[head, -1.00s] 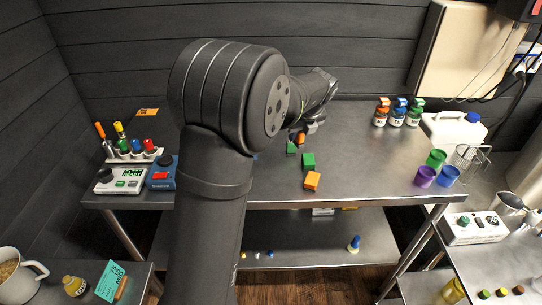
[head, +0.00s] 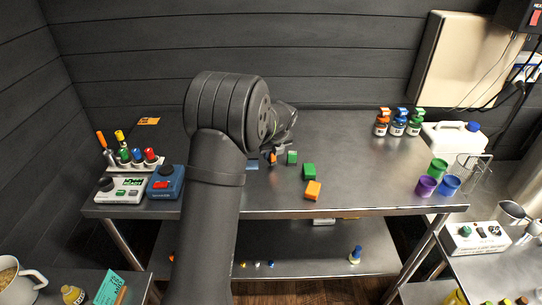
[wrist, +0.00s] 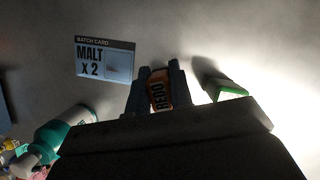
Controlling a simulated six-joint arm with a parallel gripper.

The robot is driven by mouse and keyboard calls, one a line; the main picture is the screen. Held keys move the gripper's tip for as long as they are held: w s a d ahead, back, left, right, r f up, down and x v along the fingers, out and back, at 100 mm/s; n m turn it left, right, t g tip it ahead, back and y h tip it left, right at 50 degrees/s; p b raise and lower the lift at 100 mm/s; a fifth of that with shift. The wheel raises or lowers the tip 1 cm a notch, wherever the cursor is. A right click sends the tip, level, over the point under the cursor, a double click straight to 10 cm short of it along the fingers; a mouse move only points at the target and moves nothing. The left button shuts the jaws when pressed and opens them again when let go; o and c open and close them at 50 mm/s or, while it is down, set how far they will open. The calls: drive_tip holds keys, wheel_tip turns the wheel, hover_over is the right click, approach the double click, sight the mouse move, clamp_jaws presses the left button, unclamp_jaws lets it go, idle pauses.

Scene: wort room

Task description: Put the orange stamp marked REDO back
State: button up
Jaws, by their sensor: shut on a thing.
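My gripper (head: 273,158) is shut on the orange REDO stamp (wrist: 158,92), low over the middle of the steel table (head: 370,185). In the wrist view the stamp sits between the two fingers with its REDO label showing. Its lower end is hidden, so I cannot tell whether it touches the table. A blue-edged batch card reading MALT X 2 (wrist: 103,58) lies beside the gripper; it also shows in the head view (head: 252,165). A white rack (head: 135,165) with several coloured handles stands at the table's left.
Green blocks (head: 309,171) and an orange block (head: 312,190) lie right of my gripper. White and blue button boxes (head: 165,183) stand at the front left. Small bottles (head: 398,123) and coloured cups (head: 426,186) are at the right. An orange card (head: 148,121) lies at the back left.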

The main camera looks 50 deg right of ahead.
drive_tip(key=shift+f, duration=0.6)
drive_tip(key=shift+f, duration=0.1)
drive_tip(key=o, duration=0.8)
drive_tip(key=v, duration=1.2)
